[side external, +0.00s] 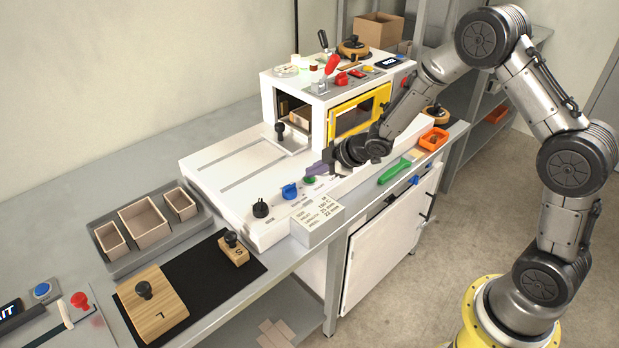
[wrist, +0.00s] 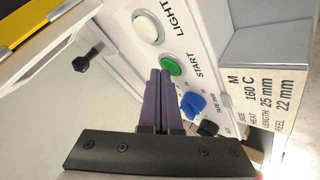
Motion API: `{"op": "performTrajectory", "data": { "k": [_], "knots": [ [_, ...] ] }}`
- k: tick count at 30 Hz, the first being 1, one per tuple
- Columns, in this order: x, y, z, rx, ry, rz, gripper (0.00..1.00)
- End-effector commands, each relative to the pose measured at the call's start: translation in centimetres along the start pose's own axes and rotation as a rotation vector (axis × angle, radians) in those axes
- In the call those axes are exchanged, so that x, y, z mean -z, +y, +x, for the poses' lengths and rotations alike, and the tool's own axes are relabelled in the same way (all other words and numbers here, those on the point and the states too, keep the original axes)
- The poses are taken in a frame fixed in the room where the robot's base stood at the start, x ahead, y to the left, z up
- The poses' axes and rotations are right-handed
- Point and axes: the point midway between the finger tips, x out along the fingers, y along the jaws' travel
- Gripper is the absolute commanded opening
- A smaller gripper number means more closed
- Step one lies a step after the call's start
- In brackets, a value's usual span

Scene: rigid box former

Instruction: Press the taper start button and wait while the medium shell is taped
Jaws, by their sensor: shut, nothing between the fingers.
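The taper is a white machine (side external: 225,185) with a yellow-framed window (side external: 357,110). Its green start button (side external: 309,180) sits on the front panel and shows beside the word START in the wrist view (wrist: 172,65). My gripper (side external: 311,170) is shut and empty, with its purple fingertips (wrist: 160,73) right at the button's edge. I cannot tell whether they touch it. A tan box-like piece (side external: 299,116) is partly visible inside the taper's open chamber; I cannot tell its size. A white LIGHT button (wrist: 148,27) is near the start button.
A blue knob (side external: 290,191) and black knob (side external: 260,209) sit beside the start button. A label block (side external: 318,215) reads M, 160 C, 25 mm, 22 mm. A grey tray (side external: 118,263) holds three open boxes. Wooden blocks (side external: 152,306) lie on a black mat.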

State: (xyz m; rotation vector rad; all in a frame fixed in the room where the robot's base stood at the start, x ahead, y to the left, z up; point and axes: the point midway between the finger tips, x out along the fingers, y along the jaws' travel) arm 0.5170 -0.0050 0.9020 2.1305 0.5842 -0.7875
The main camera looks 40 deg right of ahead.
Motion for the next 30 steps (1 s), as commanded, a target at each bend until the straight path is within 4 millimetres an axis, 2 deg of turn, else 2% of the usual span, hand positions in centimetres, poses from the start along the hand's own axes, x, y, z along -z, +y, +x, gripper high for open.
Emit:
{"op": "performTrajectory", "data": {
  "k": [17,30],
  "knots": [
    [-0.2,-0.2,0.2,0.002,-0.002,0.0,0.0],
    [0.6,0.6,-1.0,0.001,-0.001,0.0,0.0]
  ]
}}
